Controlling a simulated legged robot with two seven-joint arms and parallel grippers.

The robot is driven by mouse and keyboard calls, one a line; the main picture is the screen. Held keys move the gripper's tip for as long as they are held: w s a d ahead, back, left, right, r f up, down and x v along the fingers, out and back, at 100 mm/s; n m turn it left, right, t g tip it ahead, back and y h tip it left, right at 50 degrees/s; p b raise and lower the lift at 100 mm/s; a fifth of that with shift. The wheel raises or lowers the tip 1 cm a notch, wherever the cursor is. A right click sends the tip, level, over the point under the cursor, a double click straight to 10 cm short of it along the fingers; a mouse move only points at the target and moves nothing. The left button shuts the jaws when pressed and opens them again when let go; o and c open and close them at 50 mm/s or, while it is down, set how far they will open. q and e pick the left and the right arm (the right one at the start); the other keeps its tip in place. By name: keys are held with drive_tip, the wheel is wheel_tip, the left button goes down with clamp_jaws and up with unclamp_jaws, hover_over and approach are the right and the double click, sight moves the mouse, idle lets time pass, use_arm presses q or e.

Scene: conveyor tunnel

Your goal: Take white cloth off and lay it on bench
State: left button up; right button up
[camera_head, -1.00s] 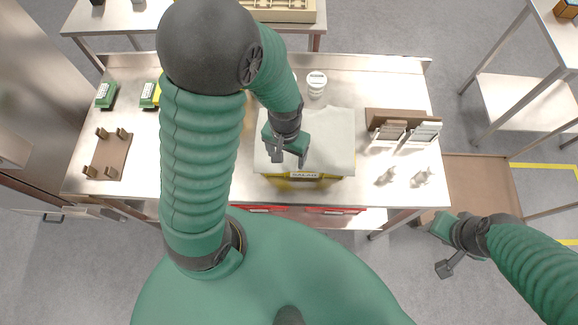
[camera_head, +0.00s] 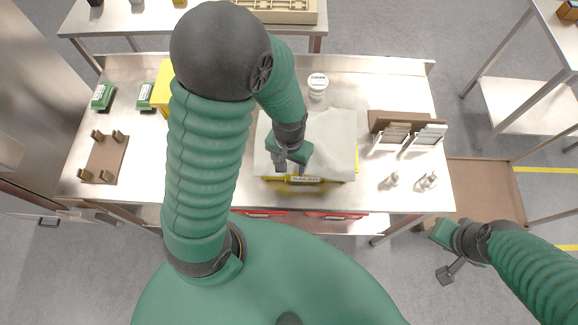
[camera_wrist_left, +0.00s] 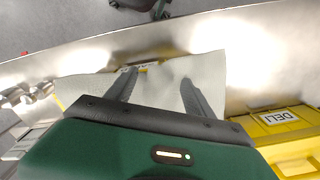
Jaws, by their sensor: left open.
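The white cloth (camera_head: 334,142) lies draped over a yellow box (camera_head: 308,186) on the metal bench (camera_head: 232,190). Part of the box's labelled front shows below the cloth's near edge. My left gripper (camera_head: 291,166) is over the cloth's near left part, in front of the box's labelled side. In the left wrist view, my left gripper's fingers (camera_wrist_left: 158,86) stand apart, with the cloth (camera_wrist_left: 155,82) behind and between them. I cannot tell whether they touch it. My right gripper (camera_head: 446,256) hangs off the bench's near right corner, away from the cloth. Its finger gap is unclear.
A white tub (camera_head: 317,86) stands behind the cloth. A brown rack (camera_head: 395,122) with cards and small metal fittings (camera_head: 428,181) are to the right. A brown tray (camera_head: 103,158) and green boxes (camera_head: 103,96) are left. A yellow bin (camera_wrist_left: 285,125) shows in the wrist view.

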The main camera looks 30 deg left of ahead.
use_arm(q)
drive_tip(key=shift+d, duration=0.65)
drive_tip(key=c, duration=0.6)
drive_tip(key=shift+a, duration=0.4)
drive_tip(key=c, duration=0.6)
clamp_jaws()
use_arm(e)
drive_tip(key=shift+d+f, duration=0.1)
drive_tip(key=shift+d, duration=0.2)
use_arm(q)
drive_tip(key=shift+d+r, duration=0.1)
drive_tip(key=shift+d, duration=0.1)
use_arm(e)
drive_tip(key=shift+d, duration=0.15)
